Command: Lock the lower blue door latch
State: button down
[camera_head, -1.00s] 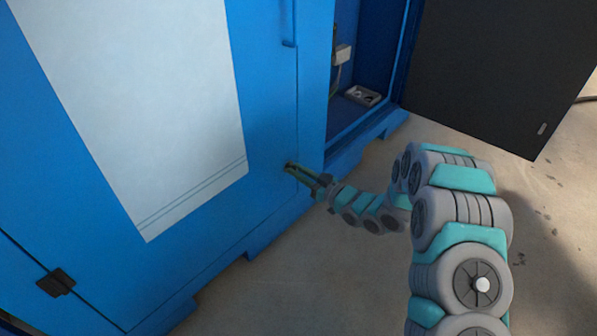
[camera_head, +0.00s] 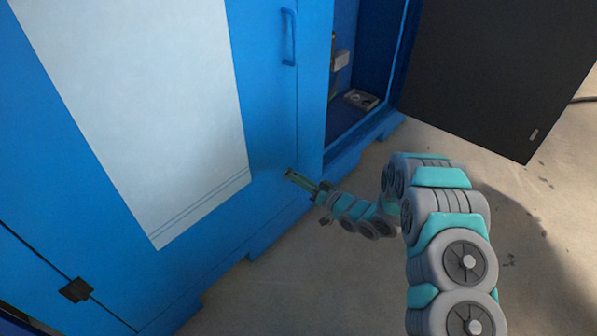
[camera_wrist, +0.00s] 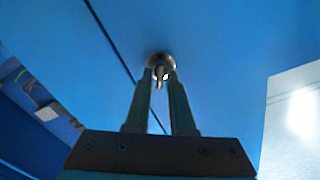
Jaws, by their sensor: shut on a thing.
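The lower latch (camera_wrist: 160,62) is a small round metal piece on the blue door (camera_wrist: 220,40), close to a dark seam, in the wrist view. My gripper (camera_wrist: 161,82) has its two green fingers around the latch's protruding part and is shut on it. In the head view my gripper (camera_head: 291,175) reaches the lower right of the blue door (camera_head: 268,125), and the latch itself is hidden there by the fingers.
A blue handle (camera_head: 289,38) stands on the door above. An open dark door (camera_head: 500,70) is at the right, beside an open blue compartment (camera_head: 350,125). A black hinge (camera_head: 76,290) is at lower left. Bare floor lies in front.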

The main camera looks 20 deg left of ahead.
jog(key=m+p, duration=0.3)
jog(key=m, duration=0.3)
jog(key=m+p, duration=0.4)
jog(key=m, duration=0.2)
jog(key=shift+w+f, duration=0.1)
jog(key=shift+f, duration=0.1)
dwell(0.5)
jog(key=c, duration=0.9)
grip_release()
jog(key=shift+c, duration=0.2)
jog(key=v, duration=0.8)
jog(key=shift+b, duration=0.35)
jog(key=shift+w, duration=0.1)
